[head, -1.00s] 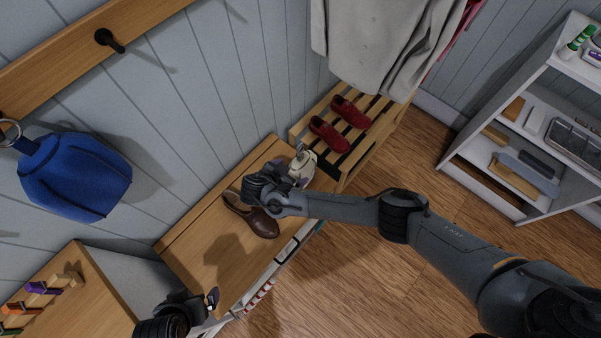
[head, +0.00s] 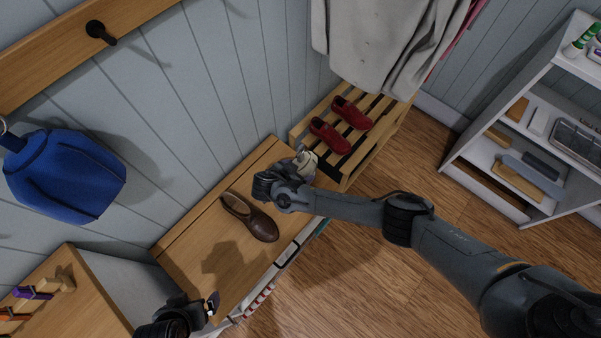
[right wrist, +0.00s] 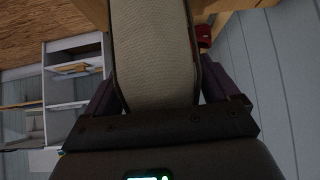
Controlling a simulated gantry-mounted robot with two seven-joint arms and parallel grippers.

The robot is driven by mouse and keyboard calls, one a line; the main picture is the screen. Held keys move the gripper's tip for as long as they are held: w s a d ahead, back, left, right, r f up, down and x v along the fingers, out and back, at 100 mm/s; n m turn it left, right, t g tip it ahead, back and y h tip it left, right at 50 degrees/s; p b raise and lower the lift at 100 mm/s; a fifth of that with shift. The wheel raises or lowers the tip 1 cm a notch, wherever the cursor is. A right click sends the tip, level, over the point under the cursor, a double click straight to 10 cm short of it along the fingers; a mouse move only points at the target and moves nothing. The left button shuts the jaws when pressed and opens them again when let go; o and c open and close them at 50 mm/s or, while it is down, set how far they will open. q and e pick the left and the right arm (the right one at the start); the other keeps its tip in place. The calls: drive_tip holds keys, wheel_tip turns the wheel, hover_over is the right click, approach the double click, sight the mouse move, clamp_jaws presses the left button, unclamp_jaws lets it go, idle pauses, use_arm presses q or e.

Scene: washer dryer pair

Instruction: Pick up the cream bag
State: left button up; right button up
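The cream bag (head: 307,163) stands at the far right end of the wooden bench, partly hidden by my right gripper. In the right wrist view its cream fabric side with dark edging (right wrist: 155,50) fills the space between the two purple fingers. My right gripper (right wrist: 160,90) has one finger on each side of the bag, close against its edges. I cannot tell if they press on it. My left gripper (head: 212,303) is at the lower left over the bench's near end, away from the bag; its finger opening does not show clearly.
A brown shoe (head: 250,217) lies on the bench (head: 195,260) close to my right gripper. Red shoes (head: 330,135) sit on a slatted rack beyond the bag, below a hanging grey coat (head: 385,45). A white shelf (head: 535,130) stands at right. The wooden floor between is clear.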

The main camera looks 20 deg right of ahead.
drive_tip(key=c, duration=1.1)
drive_tip(key=shift+r, duration=0.1)
